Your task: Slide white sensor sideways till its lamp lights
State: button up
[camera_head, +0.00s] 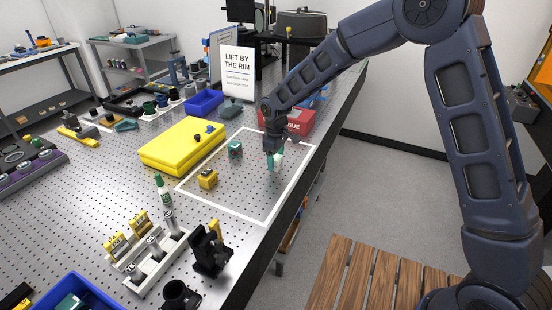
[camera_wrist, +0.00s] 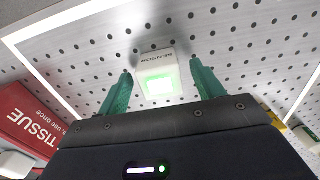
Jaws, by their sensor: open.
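The white sensor (camera_wrist: 152,63) is a small block with dark lettering along one edge, standing on the perforated table top. My gripper (camera_wrist: 161,70) is open, with one teal finger on each side of the sensor. A gap shows between each finger and the block. In the head view my gripper (camera_head: 274,160) is low over the right part of the white-outlined area, and a small pale part of the sensor (camera_head: 279,158) shows beside the fingers; the rest is hidden.
Inside the white outline (camera_head: 222,208) stand a teal block (camera_head: 235,148) and a yellow block (camera_head: 208,178). A red tissue box (camera_head: 299,122) is just behind my gripper. A yellow case (camera_head: 180,145) lies to the left. The table's edge runs close on the right.

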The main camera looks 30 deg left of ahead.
aim_at(277, 156)
notch_tip(277, 156, up, 11)
jog(key=shift+f, duration=0.15)
dwell(0.4)
jog(key=w+d+r+m+t, duration=0.1)
jog(key=w+d+r+m, duration=0.3)
jog(key=d, duration=0.7)
jog(key=w+d+r+m, duration=0.1)
jog(key=w+d+r, duration=0.35)
jog(key=d, duration=0.75)
jog(key=w+d+r+m+t, duration=0.1)
jog(key=d+r+m, duration=0.2)
jog(key=d+r, duration=0.6)
jog(key=s+d+m+t, duration=0.1)
jog(key=s+d+m, duration=0.15)
jog(key=d, duration=0.75)
jog(key=s+d+m, duration=0.2)
jog(key=s+d, duration=0.1)
jog(key=d, duration=0.6)
jog(key=s+d+f+m+t, duration=0.1)
jog(key=s+d+m, duration=0.4)
jog(key=s+d, duration=0.5)
jog(key=shift+s+d+f+t, duration=0.3)
jog(key=shift+s+d+f, duration=0.1)
jog(key=shift+d, duration=0.6)
